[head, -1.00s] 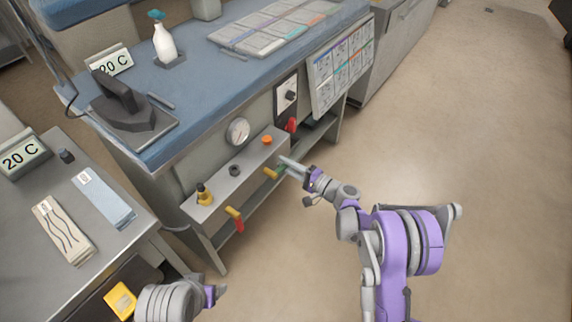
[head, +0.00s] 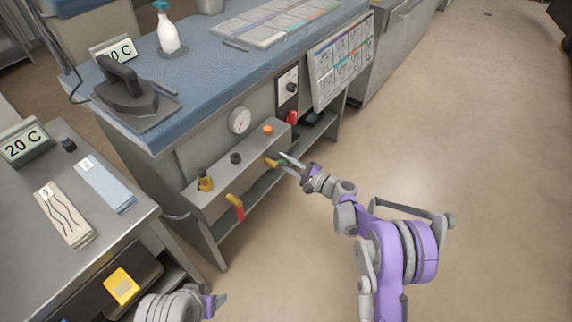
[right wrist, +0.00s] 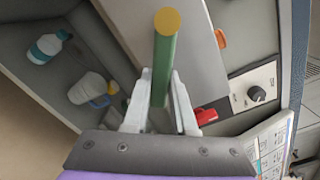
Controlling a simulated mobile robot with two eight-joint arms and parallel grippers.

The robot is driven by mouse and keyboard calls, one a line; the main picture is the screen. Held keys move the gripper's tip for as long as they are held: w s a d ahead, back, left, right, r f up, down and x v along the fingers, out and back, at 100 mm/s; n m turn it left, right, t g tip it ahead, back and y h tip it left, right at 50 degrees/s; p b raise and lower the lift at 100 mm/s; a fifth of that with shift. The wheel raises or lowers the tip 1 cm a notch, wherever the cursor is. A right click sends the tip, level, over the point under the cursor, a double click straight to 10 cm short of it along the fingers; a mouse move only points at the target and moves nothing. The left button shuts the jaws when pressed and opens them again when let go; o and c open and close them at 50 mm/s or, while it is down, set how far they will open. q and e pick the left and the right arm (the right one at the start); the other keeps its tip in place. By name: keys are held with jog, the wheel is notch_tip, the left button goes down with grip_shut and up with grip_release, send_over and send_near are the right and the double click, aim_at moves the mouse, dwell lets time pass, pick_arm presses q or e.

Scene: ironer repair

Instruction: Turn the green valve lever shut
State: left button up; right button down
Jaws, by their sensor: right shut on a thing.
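The green valve lever (right wrist: 161,75) shows in the right wrist view as a green bar with a round yellow end, running between my right fingers. In the head view its yellow part (head: 271,162) sticks out from the front of the grey valve box (head: 222,176), and the green part is mostly hidden by the fingers. My right gripper (head: 287,166) is shut on the green bar, and in the right wrist view its two fingers (right wrist: 157,107) lie on either side of it. My left gripper (head: 217,302) is at the bottom of the head view, its fingers unclear.
A gauge (head: 240,120) is above. The floor (head: 450,160) to the right is clear.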

jog(key=m, duration=0.1)
jog(key=s+f+m, duration=0.1)
jog(key=shift+a+f+m+b, duration=0.15)
jog(key=shift+a+m+b, duration=0.2)
jog(key=shift+m+b, duration=0.05)
jog(key=shift+s+a+f+m, duration=0.25)
jog(key=shift+s+a+m, duration=0.25)
jog(key=shift+m, duration=0.9)
jog(key=shift+s+a+f+m, duration=0.35)
jog(key=shift+s+m, duration=0.3)
jog(key=shift+m, duration=0.75)
jog(key=shift+s+a+f+m, duration=0.2)
jog(key=shift+s+a+m, duration=0.3)
jog(key=shift+m, duration=0.9)
jog(key=shift+d, duration=0.1)
jog(key=c, duration=0.7)
grip_release()
jog(key=shift+s+d, duration=0.1)
